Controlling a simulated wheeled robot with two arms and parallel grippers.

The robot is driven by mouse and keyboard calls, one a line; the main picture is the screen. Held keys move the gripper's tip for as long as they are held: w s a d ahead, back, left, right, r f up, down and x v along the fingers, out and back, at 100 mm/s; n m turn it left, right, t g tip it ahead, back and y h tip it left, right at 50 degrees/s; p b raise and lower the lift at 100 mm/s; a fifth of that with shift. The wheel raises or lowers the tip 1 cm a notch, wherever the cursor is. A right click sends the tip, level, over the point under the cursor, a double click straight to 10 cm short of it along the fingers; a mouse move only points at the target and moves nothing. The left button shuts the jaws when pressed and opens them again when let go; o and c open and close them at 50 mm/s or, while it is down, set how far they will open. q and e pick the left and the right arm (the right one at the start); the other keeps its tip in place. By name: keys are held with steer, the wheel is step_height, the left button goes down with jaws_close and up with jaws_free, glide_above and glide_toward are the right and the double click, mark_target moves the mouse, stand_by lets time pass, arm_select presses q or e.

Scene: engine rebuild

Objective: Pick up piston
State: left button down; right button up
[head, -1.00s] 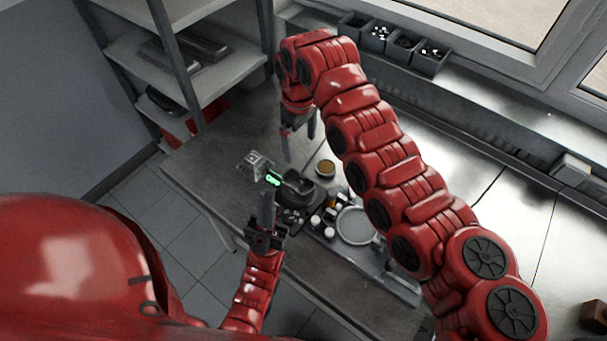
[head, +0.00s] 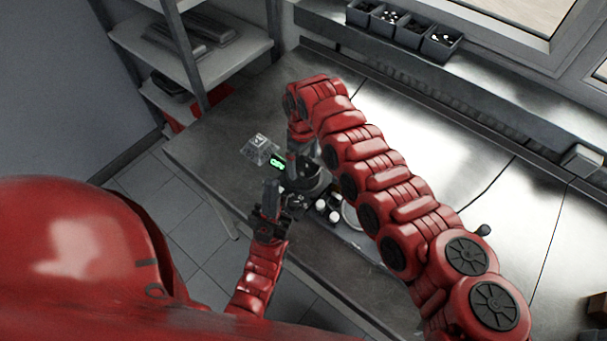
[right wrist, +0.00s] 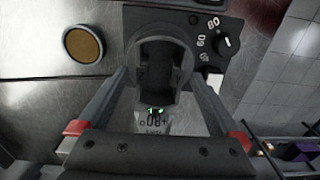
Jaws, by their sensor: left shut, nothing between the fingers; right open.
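A dark grey, hollow, rounded part (head: 308,178) stands on a dark device on the bench. It may be the piston, but I cannot tell for sure. In the right wrist view the rounded part (right wrist: 163,65) lies between the fingers of my open right gripper (right wrist: 165,85). I cannot tell whether the fingers touch it. In the head view my right gripper (head: 300,165) is low over this part, partly hidden by its arm. My left gripper (head: 271,190) is shut and empty, just left of the part and near the bench's front side.
A small green-lit display (head: 278,163) and a pale block (head: 260,147) sit left of the part. A dark device with a knob (right wrist: 223,41) and a round brass-coloured piece (right wrist: 83,44) are close by. White-capped containers (head: 334,216) stand right of it. The metal bench (head: 470,150) is clear at right.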

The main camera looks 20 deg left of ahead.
step_height(320, 180, down, 2)
steer(key=shift+f, duration=0.1)
steer(key=shift+r, duration=0.2)
steer(key=shift+c, duration=1.1)
jaws_close()
